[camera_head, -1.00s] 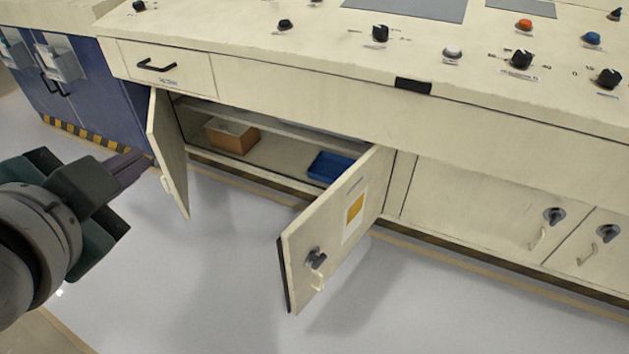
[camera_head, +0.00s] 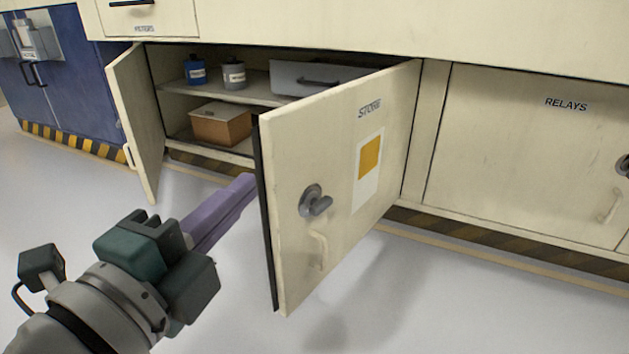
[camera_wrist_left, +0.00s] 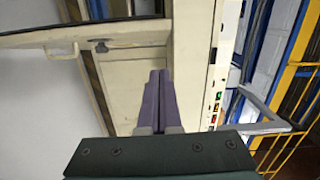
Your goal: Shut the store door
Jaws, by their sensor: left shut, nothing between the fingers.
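The store door (camera_head: 335,185) is a cream panel marked STORE, with a yellow-and-white label, a grey latch (camera_head: 315,202) and a pale handle (camera_head: 319,250). It stands swung open from the cabinet, hinged on its right side. My left gripper (camera_head: 246,186) is shut and empty. Its purple fingers point at the door's free left edge, and their tips appear at or just behind that edge. I cannot tell whether they touch it. In the left wrist view, the closed fingers (camera_wrist_left: 158,92) point at the cream cabinet. My right gripper is not in view.
The left cabinet door (camera_head: 137,115) also stands open. Inside the cabinet are a cardboard box (camera_head: 220,127), small cans (camera_head: 233,75) and a grey drawer-like box (camera_head: 318,78). The RELAYS door (camera_head: 530,150) is shut. The floor in front is clear.

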